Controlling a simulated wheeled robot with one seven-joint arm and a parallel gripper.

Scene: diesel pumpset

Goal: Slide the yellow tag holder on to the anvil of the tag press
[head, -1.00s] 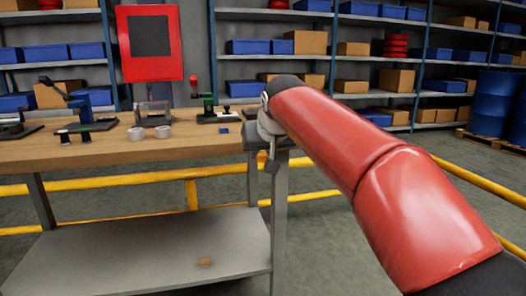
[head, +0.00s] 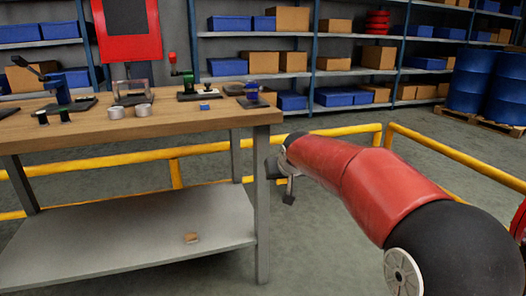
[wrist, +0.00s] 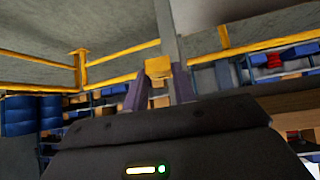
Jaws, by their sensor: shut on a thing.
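In the wrist view my gripper (wrist: 158,78) has its two fingers closed on a small yellow block, seemingly the yellow tag holder (wrist: 158,66). In the head view my gripper (head: 289,190) hangs off the right end of the bench, below the top; the holder is hidden there. Devices stand on the bench: a green one with a red knob (head: 188,80), a blue lever device (head: 60,85) and a small blue-topped piece (head: 251,91) at the right end. I cannot tell which is the tag press, and no anvil can be made out.
The wooden bench top (head: 180,118) has a bare front strip. Yellow rails (head: 340,130) run behind. Blue drums (head: 480,85) stand far right.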

